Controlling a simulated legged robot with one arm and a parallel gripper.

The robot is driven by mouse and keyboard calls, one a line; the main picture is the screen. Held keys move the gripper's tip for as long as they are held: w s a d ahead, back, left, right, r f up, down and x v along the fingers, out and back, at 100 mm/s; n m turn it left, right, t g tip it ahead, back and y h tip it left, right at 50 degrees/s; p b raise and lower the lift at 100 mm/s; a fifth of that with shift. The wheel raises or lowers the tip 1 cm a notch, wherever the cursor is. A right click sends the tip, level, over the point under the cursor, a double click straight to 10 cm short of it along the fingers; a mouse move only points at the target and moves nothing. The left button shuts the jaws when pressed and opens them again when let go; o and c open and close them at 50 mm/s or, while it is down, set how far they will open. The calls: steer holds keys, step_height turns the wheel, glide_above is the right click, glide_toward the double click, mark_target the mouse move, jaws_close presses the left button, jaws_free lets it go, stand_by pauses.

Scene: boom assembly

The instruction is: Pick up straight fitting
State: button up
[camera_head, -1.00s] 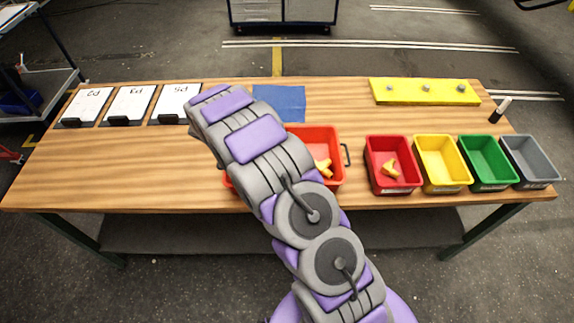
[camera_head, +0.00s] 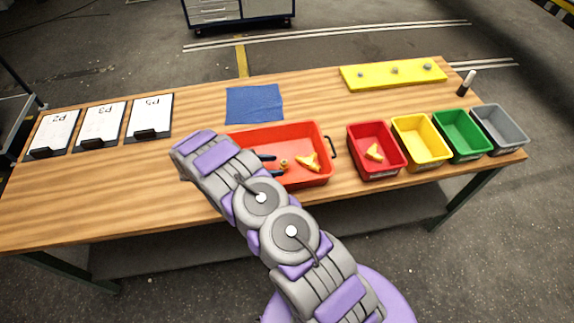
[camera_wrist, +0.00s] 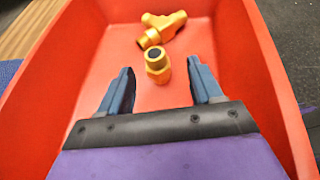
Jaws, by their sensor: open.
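A small brass straight fitting (camera_wrist: 157,66) stands in the red-orange tray (camera_wrist: 62,75), with its dark hole facing up, in the wrist view. A larger brass T-shaped fitting (camera_wrist: 165,25) lies just behind it. In the head view the straight fitting (camera_head: 284,163) is small, left of the T-shaped fitting (camera_head: 309,162), in the tray (camera_head: 290,132). My gripper (camera_wrist: 164,78) is open over the tray, its two blue-grey fingers apart with nothing between them touching. The straight fitting is beyond the fingertips, roughly centred between them. In the head view my gripper (camera_head: 268,164) is partly hidden by my arm.
A red bin (camera_head: 360,134) holding a brass piece, a yellow bin (camera_head: 420,133), a green bin (camera_head: 461,135) and a grey bin (camera_head: 499,130) stand right of the tray. A blue cloth (camera_head: 254,104), clipboards (camera_head: 100,125) and a yellow board (camera_head: 393,74) lie farther back.

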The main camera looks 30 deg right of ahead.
mark_target(281, 166)
steer(key=shift+d+f, duration=0.3)
steer(key=shift+d, duration=0.05)
steer(key=shift+a+f, duration=0.2)
steer(key=shift+a, duration=0.3)
steer(key=shift+d+f, duration=0.15)
steer(key=shift+d, duration=0.2)
steer(key=x, duration=0.6)
steer(key=shift+w+d+r, duration=0.25)
steer(key=shift+w, duration=0.05)
steer(key=shift+a+r, duration=0.1)
steer(key=shift+a, duration=0.75)
steer(key=shift+c, duration=1.1)
steer(key=shift+a, duration=0.35)
steer(key=c, duration=0.3)
steer(key=shift+d, duration=0.9)
steer(key=c, duration=0.6)
